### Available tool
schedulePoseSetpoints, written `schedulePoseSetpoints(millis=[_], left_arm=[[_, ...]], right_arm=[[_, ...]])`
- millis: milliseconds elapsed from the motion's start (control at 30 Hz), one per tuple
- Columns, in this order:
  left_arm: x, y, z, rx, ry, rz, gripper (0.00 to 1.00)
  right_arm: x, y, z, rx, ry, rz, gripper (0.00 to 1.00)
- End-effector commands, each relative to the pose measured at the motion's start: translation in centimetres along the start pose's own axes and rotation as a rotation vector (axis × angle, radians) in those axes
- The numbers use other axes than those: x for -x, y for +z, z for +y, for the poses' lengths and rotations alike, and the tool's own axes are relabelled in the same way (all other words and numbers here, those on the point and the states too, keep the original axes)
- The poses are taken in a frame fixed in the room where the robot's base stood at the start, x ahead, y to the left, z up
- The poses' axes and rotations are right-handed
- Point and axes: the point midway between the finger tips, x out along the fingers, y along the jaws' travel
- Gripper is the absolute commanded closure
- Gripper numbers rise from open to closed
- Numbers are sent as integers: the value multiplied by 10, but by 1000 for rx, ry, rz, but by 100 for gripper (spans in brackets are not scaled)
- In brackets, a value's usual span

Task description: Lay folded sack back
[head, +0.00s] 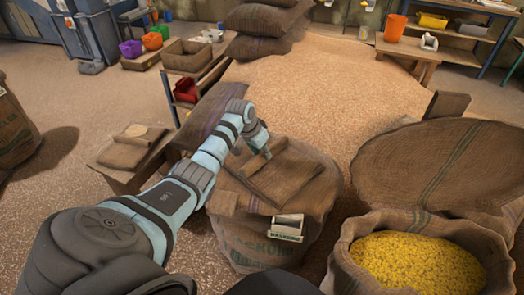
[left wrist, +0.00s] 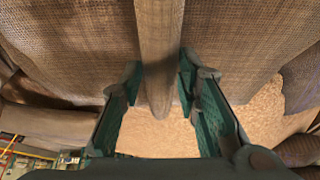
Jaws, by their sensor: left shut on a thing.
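A folded brown burlap sack (head: 287,176) lies on top of a closed full sack (head: 262,238) in the middle of the head view. My left gripper (head: 266,153) reaches down from above at the far left part of the folded sack. In the left wrist view, a burlap fold (left wrist: 157,45) runs between the two green fingers of my left gripper (left wrist: 160,82), which is shut on it. How far the folded sack touches the full sack is unclear. My right gripper does not show.
A small bench with a folded cloth (head: 130,149) stands left. An open sack of yellow grain (head: 418,263) is at front right, with a large burlap sack (head: 437,165) behind it.

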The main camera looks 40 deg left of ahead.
Motion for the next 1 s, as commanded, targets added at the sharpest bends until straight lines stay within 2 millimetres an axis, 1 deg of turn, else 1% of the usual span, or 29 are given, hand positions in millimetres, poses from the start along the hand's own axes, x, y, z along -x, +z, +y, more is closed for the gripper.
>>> schedulePoseSetpoints(millis=[33,67,100,167,467,567,667,800,900,1000], left_arm=[[-1,0,0,0,0,2,100],[-1,1,0,0,0,-1,66],[-1,1,0,0,0,-1,59],[-1,1,0,0,0,-1,50],[0,0,0,0,0,0,50],[10,-1,-1,0,-1,0,50],[30,-2,-1,-1,-1,1,50],[70,-2,-1,-3,-4,0,50],[96,-2,-1,-3,-2,0,50],[113,-2,-1,-1,-1,1,50]], right_arm=[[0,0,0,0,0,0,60],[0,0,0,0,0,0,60],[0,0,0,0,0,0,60],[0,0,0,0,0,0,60],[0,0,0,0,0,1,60],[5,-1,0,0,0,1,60],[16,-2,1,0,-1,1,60],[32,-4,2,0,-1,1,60],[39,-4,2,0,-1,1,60],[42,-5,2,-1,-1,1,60]])
